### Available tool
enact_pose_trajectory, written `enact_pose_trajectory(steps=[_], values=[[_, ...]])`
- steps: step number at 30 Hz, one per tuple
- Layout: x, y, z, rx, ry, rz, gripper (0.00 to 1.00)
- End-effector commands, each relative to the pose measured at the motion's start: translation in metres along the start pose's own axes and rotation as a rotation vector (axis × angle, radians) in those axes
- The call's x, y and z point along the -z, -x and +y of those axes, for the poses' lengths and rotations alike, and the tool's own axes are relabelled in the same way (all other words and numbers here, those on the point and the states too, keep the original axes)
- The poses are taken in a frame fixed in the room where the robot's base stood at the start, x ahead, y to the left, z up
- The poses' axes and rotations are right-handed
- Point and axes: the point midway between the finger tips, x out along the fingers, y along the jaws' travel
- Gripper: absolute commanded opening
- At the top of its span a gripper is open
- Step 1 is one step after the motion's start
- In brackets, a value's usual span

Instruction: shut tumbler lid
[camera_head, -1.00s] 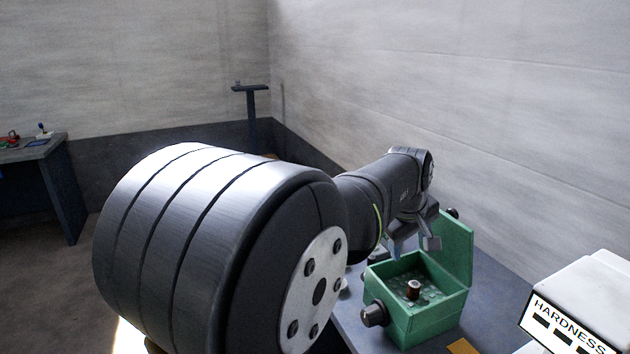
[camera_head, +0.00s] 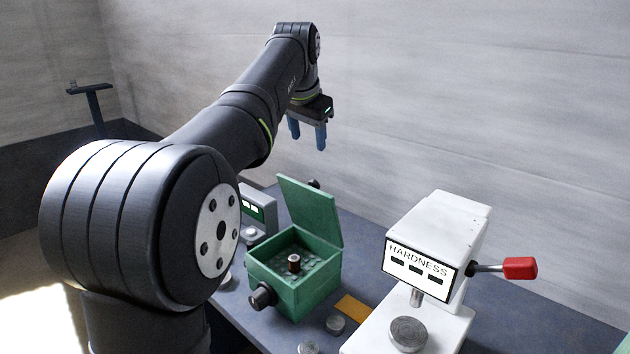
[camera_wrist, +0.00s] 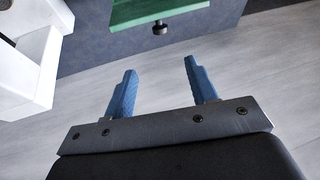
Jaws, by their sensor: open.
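The green tumbler box (camera_head: 312,291) stands on the bench with its lid (camera_head: 310,211) raised upright at the back, so it is open. Grey pellets and a small brown cylinder (camera_head: 294,263) lie inside. A dark knob (camera_head: 262,295) sticks out of its front left side. My gripper (camera_head: 308,140) is open and empty, well above and behind the lid, apart from it. In the wrist view, my gripper's two blue fingers (camera_wrist: 158,80) are spread with nothing between them, and a green part of the tumbler (camera_wrist: 155,10) shows at the top edge.
A white hardness tester (camera_head: 430,250) with a red-handled lever (camera_head: 519,268) stands to the right of the tumbler. A small grey-green device (camera_head: 258,210) is behind it on the left. A wall rises behind.

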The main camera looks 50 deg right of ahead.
Motion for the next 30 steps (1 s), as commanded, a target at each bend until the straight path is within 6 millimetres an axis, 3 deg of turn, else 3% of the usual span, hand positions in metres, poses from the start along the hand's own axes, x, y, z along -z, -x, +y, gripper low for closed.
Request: enact_pose_trajectory(steps=[4,8,24,30], values=[[0.006,0.004,0.000,0.002,-0.075,0.001,0.52],[0.006,-0.006,0.000,0.001,-0.083,-0.001,0.52],[0.005,-0.119,0.000,0.001,-0.079,-0.002,0.52],[0.006,-0.152,0.000,0.002,-0.079,0.000,0.52]])
